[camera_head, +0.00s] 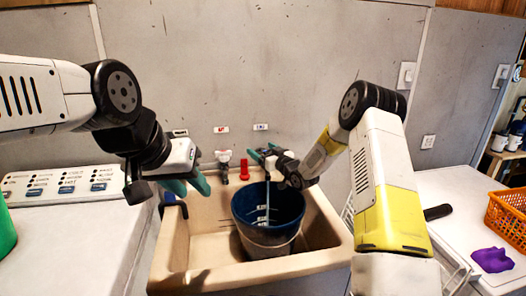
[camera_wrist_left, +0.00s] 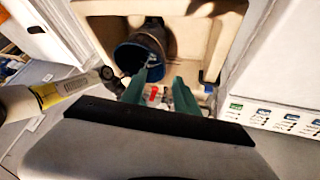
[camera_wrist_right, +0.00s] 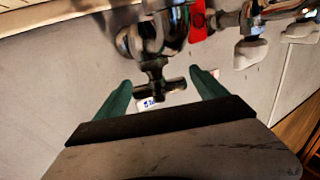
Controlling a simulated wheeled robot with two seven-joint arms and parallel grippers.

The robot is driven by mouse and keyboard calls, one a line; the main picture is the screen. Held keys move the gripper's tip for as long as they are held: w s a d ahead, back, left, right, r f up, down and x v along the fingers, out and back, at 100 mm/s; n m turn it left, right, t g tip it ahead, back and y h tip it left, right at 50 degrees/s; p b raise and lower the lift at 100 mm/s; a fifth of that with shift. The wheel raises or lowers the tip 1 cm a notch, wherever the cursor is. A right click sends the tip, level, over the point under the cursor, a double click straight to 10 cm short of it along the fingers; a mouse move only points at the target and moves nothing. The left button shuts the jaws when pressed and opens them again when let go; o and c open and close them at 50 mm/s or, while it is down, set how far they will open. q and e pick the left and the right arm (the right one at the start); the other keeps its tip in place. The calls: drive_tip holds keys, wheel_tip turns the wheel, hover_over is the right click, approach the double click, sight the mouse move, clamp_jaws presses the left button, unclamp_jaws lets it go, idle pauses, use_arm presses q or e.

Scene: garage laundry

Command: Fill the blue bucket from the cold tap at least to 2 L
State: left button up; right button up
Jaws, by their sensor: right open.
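The blue bucket (camera_head: 287,205) stands upright in the beige sink; it also shows in the left wrist view (camera_wrist_left: 126,55). A pale vertical streak and pale marks show inside it; I cannot tell whether the streak is water or a scale. My right gripper (camera_head: 262,152) is open at the cold tap, under the right-hand wall label (camera_head: 260,127). In the right wrist view, its fingers (camera_wrist_right: 160,82) are on either side of the T-shaped tap handle (camera_wrist_right: 155,88), apparently not clamped. My left gripper (camera_head: 187,185) is partly open and empty over the sink's left side. The water level is unclear.
The beige sink (camera_head: 205,279) has a red fitting (camera_head: 244,169) and a white-handled tap (camera_head: 223,157) at its back. A panel with buttons (camera_head: 60,184) is at left. An orange basket (camera_head: 508,214) and purple cloth (camera_head: 492,260) lie at right.

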drive_tip(key=shift+s+d, duration=0.1)
drive_tip(key=v, duration=0.7)
drive_tip(key=shift+s, duration=0.25)
drive_tip(key=shift+d, duration=0.1)
use_arm(q)
clamp_jaws()
